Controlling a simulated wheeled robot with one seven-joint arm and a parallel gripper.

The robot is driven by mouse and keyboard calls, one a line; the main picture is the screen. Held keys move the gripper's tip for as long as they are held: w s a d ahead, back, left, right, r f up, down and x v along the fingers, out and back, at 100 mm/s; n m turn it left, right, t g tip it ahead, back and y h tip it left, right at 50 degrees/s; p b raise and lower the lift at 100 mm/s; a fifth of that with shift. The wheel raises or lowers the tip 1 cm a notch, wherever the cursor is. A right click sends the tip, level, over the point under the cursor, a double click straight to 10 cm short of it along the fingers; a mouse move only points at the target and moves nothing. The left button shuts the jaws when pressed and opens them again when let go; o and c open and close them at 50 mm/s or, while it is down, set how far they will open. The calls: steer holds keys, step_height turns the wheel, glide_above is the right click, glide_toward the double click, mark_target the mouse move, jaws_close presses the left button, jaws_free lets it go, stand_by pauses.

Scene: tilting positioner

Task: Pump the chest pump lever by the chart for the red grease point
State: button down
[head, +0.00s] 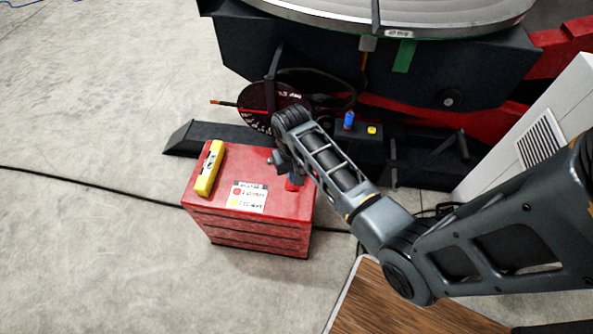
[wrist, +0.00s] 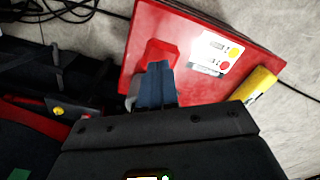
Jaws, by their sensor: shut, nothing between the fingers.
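The red chest (head: 255,235) stands on the floor; its top also fills the upper middle of the wrist view (wrist: 133,60). The chart (head: 246,197) is a white card with a red dot and a yellow dot, also visible in the wrist view (wrist: 213,53); I cannot read its print. A small red block (head: 293,183), perhaps the pump lever's end, is at the chest's right side. It shows in the wrist view (wrist: 160,52) just beyond my fingers. My gripper (wrist: 158,68) is shut and empty, close to this block; I cannot tell whether they touch. My arm partly hides it in the head view.
A yellow object (head: 210,168) lies on the chest's left top. Behind stands the dark positioner (head: 390,55) with a yellow cap (head: 371,130) and a blue fitting (head: 349,121). A wooden top (head: 390,305) is in front, a white cabinet (head: 535,130) at right. Floor left is clear except a cable.

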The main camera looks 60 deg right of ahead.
mark_target(293, 188)
steer(key=shift+f+b, duration=2.3)
steer(key=shift+f, duration=1.5)
step_height(293, 188, up, 9)
steer(key=p, duration=0.8)
steer(key=shift+r, duration=2.9)
